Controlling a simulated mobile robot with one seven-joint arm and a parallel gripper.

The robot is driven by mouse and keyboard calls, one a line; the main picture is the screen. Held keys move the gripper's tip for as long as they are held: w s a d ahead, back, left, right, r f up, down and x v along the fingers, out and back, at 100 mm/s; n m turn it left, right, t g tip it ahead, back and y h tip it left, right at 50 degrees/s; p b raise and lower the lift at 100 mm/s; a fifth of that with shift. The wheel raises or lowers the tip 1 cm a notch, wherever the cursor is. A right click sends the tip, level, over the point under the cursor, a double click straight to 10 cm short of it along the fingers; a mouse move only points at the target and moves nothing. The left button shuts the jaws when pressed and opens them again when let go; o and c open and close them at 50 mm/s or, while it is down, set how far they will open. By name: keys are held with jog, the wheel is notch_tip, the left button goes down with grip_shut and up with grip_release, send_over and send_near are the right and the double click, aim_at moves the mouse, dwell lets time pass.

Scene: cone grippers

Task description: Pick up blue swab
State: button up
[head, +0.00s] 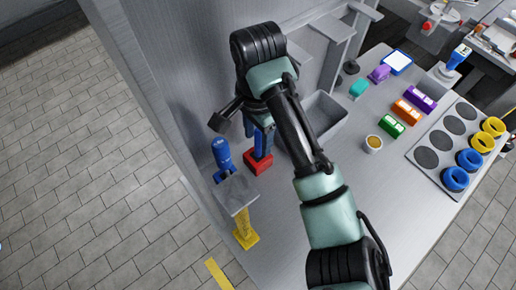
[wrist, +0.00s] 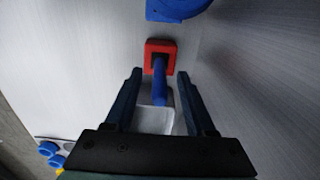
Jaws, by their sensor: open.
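The blue swab (wrist: 160,88) stands up from a red square base (wrist: 161,48) in the wrist view. My gripper (wrist: 159,76) is open, with one dark finger on each side of the swab and a visible gap to both. The fingers do not appear to touch it. In the head view the red base (head: 258,162) stands on the grey table near the wall. My wrist and fingers are above it, and they partly hide the swab there.
A blue bottle-like object (head: 221,153) and a yellow stand (head: 245,234) under a grey plate (head: 237,193) are close by. A grey bin (head: 325,112) lies behind my arm. Colored blocks, a small cup (head: 373,143) and a ring tray (head: 425,158) are at right.

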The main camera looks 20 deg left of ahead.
jog(key=shift+d+f, duration=0.1)
jog(key=shift+f, duration=0.8)
grip_shut()
jog(key=shift+r, duration=0.1)
